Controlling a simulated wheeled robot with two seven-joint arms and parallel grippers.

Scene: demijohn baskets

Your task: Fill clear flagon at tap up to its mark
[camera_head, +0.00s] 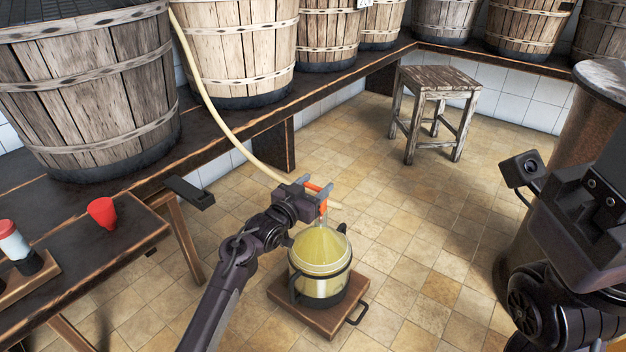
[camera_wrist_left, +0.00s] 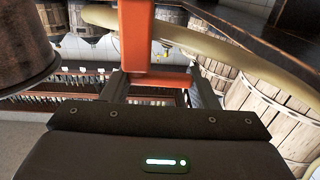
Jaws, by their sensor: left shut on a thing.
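The clear flagon (camera_head: 322,247) stands upright, with pale yellow liquid showing through its wall and a dark holder with handles around its lower part. A pale line rings its body; I cannot tell exactly how the liquid's surface lies against it. My left gripper (camera_head: 318,188) is above the flagon's neck, shut on the orange tap piece (camera_head: 323,204), which also fills the middle of the left wrist view (camera_wrist_left: 152,38). A cream hose (camera_head: 222,121) runs from the barrels to the tap. My right arm shows at the right; its fingertips cannot be made out.
The flagon stands on a low wooden board (camera_head: 349,318) with a dark handle, on the tiled floor. Wooden barrels (camera_head: 90,90) line a bench at the back. A stool (camera_head: 439,82) stands behind; the floor between is clear.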

